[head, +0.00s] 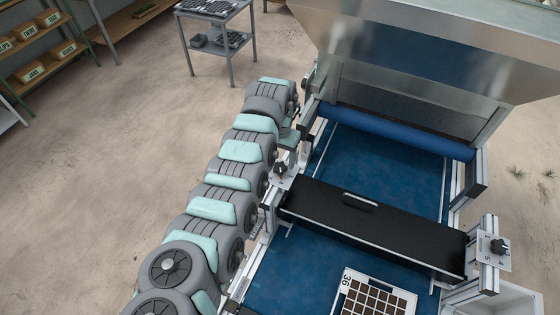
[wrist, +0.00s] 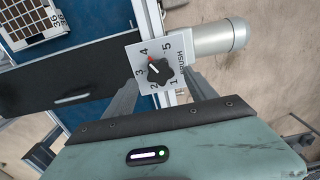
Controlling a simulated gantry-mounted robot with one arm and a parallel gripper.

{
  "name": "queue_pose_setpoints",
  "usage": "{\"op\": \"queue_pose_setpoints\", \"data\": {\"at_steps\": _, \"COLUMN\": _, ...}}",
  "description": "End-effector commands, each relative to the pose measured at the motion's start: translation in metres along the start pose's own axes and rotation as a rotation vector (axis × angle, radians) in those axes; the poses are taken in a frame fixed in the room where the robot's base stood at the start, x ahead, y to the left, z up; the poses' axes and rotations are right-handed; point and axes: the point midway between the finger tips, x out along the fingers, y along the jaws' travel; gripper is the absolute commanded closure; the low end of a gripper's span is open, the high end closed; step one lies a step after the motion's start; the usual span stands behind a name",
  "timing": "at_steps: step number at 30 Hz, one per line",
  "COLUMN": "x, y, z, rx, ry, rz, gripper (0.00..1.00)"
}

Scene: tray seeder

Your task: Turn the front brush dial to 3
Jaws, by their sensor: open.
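The brush dial is a black star-shaped knob (wrist: 159,71) on a white plate marked 1 to 5 and BRUSH. In the wrist view a red mark shows near the 4, and the knob's pale pointer line seems to lie toward 3 and 4; its exact setting is hard to read. The same knob (head: 280,169) shows in the head view at the left end of the black brush cover. My gripper (wrist: 163,78) is open. Its two grey fingers appear on either side of the knob in the wrist view; I cannot tell whether they touch it.
A second dial (head: 498,246) stands at the cover's right end. The black brush cover (head: 375,222) spans the blue belt (head: 287,272). A seed tray (head: 348,277) marked 36 lies on the belt. A metal hopper (head: 430,50) rises behind. A silver motor cylinder (wrist: 219,37) sits beside the dial plate.

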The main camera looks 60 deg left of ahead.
Motion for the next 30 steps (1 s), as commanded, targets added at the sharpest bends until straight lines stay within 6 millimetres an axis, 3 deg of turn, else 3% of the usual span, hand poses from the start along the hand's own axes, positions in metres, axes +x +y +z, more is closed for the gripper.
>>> {"op": "queue_pose_setpoints", "data": {"at_steps": 9, "x": 0.030, "y": 0.001, "z": 0.000, "rx": 0.001, "ry": 0.001, "rz": 0.000, "gripper": 0.35}}
{"op": "queue_pose_setpoints", "data": {"at_steps": 20, "x": 0.034, "y": 0.001, "z": 0.000, "rx": 0.000, "ry": 0.002, "rz": 0.000, "gripper": 0.36}}
{"op": "queue_pose_setpoints", "data": {"at_steps": 30, "x": 0.033, "y": 0.000, "z": 0.000, "rx": 0.000, "ry": 0.002, "rz": 0.000, "gripper": 0.64}}
